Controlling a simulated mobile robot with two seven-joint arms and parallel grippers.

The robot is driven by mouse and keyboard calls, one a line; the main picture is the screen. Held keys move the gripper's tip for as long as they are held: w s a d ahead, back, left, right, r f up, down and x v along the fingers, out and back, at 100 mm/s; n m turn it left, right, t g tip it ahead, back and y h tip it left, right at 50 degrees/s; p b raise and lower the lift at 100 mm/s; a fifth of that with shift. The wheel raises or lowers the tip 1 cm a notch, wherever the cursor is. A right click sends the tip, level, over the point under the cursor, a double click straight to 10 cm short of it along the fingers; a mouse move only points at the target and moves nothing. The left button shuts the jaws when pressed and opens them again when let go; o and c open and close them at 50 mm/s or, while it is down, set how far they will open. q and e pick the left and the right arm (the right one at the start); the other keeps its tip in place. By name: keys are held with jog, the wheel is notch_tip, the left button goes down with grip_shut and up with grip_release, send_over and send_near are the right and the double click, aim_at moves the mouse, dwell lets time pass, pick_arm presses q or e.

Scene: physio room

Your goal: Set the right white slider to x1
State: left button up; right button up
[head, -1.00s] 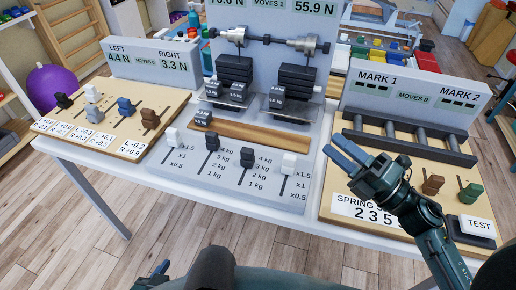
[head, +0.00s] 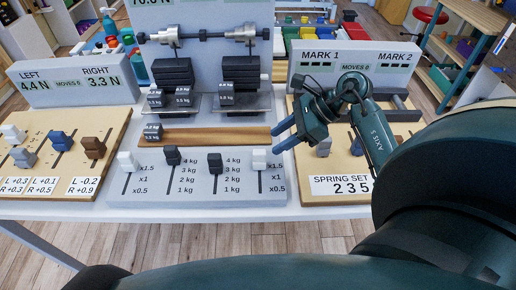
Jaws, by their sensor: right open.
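The right white slider (head: 259,159) is a white knob at the top of its slot on the grey panel (head: 215,196), beside the x1.5 mark. The x1 mark (head: 275,177) is lower down on its right. My right gripper (head: 284,136) is open and empty, its blue fingers pointing left. In the picture it is just above and to the right of the knob, apart from it. My left gripper is not in view.
A left white slider (head: 128,161) and two black sliders (head: 172,155) (head: 232,155) share the panel. A wooden strip (head: 225,135) lies behind them. The spring board (head: 310,165) is to the right, partly behind my right arm.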

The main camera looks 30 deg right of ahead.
aim_at(260, 152)
jog(key=x, duration=0.7)
jog(key=shift+w+a+p, duration=0.1)
jog(key=shift+a+p, duration=0.05)
jog(key=shift+p, duration=0.2)
jog(key=shift+c, duration=0.4)
grip_shut()
